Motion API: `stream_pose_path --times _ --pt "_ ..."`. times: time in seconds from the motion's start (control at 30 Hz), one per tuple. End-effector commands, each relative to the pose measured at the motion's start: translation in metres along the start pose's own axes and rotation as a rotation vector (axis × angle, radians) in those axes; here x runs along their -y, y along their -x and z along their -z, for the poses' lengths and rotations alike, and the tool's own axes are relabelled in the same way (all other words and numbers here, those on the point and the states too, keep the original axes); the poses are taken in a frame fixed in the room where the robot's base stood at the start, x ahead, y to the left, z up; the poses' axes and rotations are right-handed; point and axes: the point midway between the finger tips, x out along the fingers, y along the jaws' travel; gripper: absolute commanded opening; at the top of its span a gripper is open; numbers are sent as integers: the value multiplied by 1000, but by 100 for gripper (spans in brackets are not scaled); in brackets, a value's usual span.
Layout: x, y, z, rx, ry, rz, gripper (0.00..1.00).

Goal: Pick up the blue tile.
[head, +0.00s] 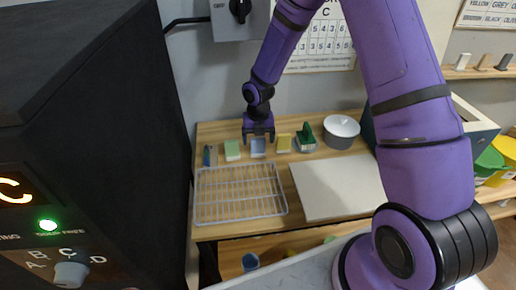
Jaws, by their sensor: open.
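The blue tile (258,150), pale blue, stands near the back of the wooden table, in a row with a green tile (232,150) on its left and a yellow tile (284,143) on its right. My gripper (258,138) is open and points down at the blue tile. Its two fingers show on either side of the tile's top part. From this view I cannot tell whether the fingers touch it or how deep they reach around it.
A wire rack (240,216) lies in front of the tiles. A blue item (207,160) stands at the left, and a dark green item (306,135) at the right. A black kiln-like cabinet (90,130) fills the left.

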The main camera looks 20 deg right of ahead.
Motion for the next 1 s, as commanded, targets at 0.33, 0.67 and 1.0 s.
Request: stream_pose_path --times 0.33,0.67,1.0 --pt "-1 -31 0 1 0 0 83" --pt "-1 -31 0 2 0 0 48" --pt "-1 -31 -1 2 0 0 27"
